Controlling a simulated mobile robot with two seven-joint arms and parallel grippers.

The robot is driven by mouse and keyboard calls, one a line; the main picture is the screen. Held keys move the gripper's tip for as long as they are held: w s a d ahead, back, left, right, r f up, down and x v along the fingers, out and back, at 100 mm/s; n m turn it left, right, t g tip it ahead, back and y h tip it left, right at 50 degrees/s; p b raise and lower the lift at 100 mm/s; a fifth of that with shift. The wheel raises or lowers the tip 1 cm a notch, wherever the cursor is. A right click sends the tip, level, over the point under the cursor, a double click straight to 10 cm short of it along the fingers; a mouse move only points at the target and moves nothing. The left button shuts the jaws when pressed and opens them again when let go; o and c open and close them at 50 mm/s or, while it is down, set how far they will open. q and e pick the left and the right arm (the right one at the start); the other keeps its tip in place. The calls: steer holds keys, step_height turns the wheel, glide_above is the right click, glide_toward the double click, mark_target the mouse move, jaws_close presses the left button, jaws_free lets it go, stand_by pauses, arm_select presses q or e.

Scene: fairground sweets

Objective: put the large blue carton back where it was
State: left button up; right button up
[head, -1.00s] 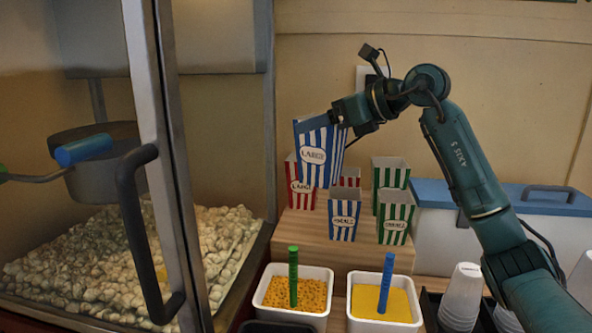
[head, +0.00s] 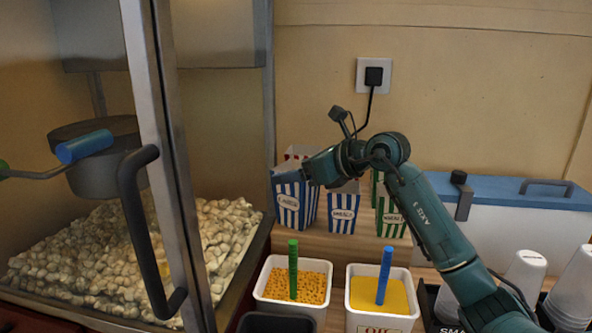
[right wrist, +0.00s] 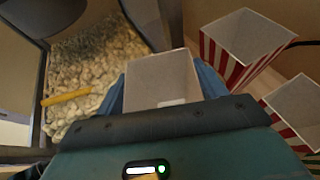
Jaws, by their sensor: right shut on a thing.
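The large blue-and-white striped carton (head: 288,205) is upright at the left end of the wooden stand (head: 330,243), left of the smaller blue carton (head: 343,214). Its base is at or very near the stand; I cannot tell whether it touches. My right gripper (head: 308,172) is shut on its upper right edge. In the right wrist view the open, empty carton (right wrist: 162,80) shows beyond the gripper body, which hides its lower part. My left gripper is not in view.
Red striped cartons (right wrist: 240,45) stand close behind, mostly hidden in the head view. Green cartons (head: 391,215) stand to the right. Tubs with a green handle (head: 293,270) and a blue handle (head: 384,275) are in front. The popcorn cabinet's door frame (head: 165,150) is at left.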

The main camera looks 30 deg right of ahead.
steer(key=shift+a+f, duration=0.1)
steer(key=shift+f, duration=0.2)
steer(key=o, duration=0.9)
steer(key=shift+r, duration=0.1)
steer(key=shift+c, duration=0.2)
steer(key=o, duration=0.3)
